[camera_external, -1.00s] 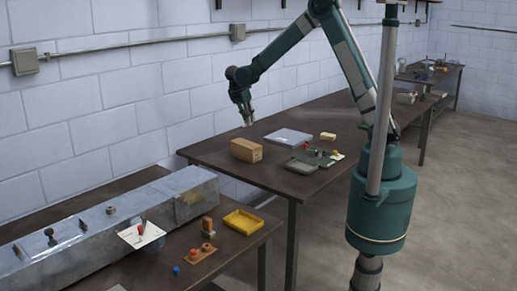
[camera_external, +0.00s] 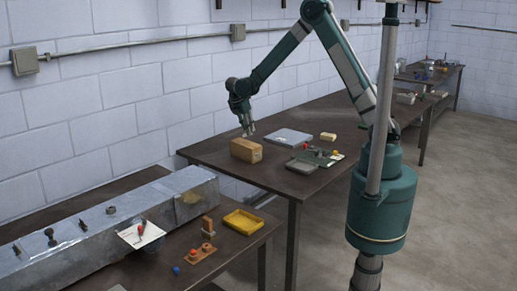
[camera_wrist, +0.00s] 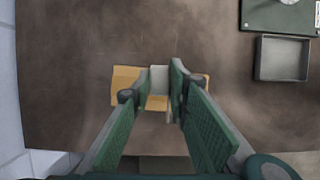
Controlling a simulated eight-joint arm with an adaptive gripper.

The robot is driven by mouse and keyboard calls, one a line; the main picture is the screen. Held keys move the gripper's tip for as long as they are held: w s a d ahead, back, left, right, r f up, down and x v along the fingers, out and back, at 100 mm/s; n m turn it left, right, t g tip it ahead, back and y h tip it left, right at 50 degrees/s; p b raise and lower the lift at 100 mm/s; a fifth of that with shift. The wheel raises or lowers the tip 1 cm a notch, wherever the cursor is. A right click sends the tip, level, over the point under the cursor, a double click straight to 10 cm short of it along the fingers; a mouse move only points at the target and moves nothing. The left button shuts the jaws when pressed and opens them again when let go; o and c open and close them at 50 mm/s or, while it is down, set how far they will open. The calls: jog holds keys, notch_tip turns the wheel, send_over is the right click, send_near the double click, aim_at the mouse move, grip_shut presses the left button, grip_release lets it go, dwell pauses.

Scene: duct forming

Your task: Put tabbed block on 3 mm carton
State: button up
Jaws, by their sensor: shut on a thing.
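The tan carton (camera_external: 240,150) lies on the dark middle table in the external view. In the wrist view the carton (camera_wrist: 125,88) shows on both sides of my fingers, partly hidden behind them. My gripper (camera_external: 247,132) points down just over the carton; in the wrist view its green fingers (camera_wrist: 161,76) are closed in on a small pale grey block (camera_wrist: 159,78). I take this for the tabbed block. In the external view the block is too small to make out clearly. I cannot tell whether it touches the carton top.
Right of the carton are a flat grey case (camera_external: 289,137), a small yellowish block (camera_external: 328,136), and a grey tray (camera_external: 303,167) beside a green board (camera_wrist: 275,18). The front table holds a metal duct (camera_external: 100,228) and a yellow tray (camera_external: 243,222). Bare tabletop surrounds the carton.

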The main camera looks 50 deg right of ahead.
jog(key=shift+f, duration=0.25)
jog(key=shift+f, duration=1.75)
jog(key=shift+f, duration=0.2)
jog(key=o, duration=0.9)
jog(key=shift+r, duration=0.15)
jog(key=shift+r, duration=0.15)
jog(key=v, duration=1.1)
jog(key=shift+a+r, duration=0.25)
jog(key=shift+r, duration=0.1)
jog(key=shift+r, duration=0.1)
